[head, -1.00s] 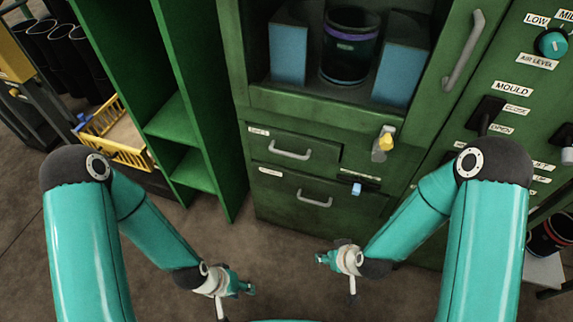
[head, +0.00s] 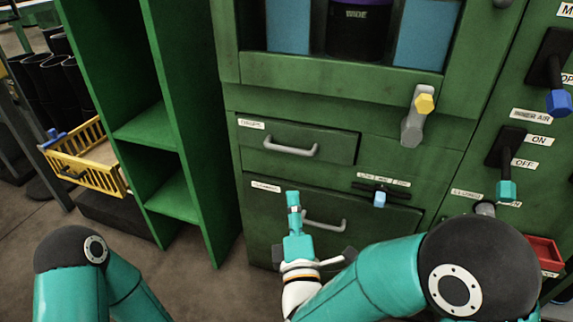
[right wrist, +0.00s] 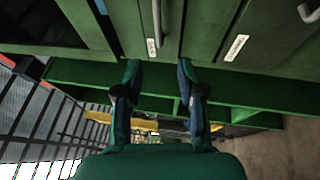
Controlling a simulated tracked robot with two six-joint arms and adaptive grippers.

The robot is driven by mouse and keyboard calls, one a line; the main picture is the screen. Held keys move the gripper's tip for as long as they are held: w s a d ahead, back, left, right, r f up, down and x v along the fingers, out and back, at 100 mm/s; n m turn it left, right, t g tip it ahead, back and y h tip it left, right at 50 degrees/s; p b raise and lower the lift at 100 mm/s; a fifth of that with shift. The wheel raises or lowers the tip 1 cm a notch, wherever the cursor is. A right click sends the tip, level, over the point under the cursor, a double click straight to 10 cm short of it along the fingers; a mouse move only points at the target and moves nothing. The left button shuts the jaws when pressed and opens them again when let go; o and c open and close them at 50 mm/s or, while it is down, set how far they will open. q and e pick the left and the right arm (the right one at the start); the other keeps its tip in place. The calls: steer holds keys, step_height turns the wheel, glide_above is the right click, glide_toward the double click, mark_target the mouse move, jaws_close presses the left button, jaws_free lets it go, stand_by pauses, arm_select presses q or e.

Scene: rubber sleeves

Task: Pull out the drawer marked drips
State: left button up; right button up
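The green cabinet has an upper drawer (head: 335,150) with a short white label (head: 250,124) and a grey bar handle (head: 291,148). A deeper lower drawer (head: 300,245) has a longer label (head: 265,187) and its own handle (head: 323,222). Both look shut; the label words are too small to read surely. My right gripper (head: 293,200) is in front of the lower drawer's top in the head view, edge-on. In the right wrist view its fingers (right wrist: 158,80) are apart and empty, and the upper handle (right wrist: 157,25) lies beyond the gap. My left gripper is outside the frame.
A grey lever with a yellow knob (head: 424,103) sticks out right of the upper drawer. A slider with a blue knob (head: 380,199) sits above the lower drawer's right side. Open green shelves (head: 150,130) and a yellow crate (head: 85,165) stand left.

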mark_target(286, 150)
steer(key=b+x, duration=0.2)
steer(key=x, duration=1.4)
steer(key=shift+w+b, duration=0.35)
jaws_close()
steer(key=shift+a, duration=0.1)
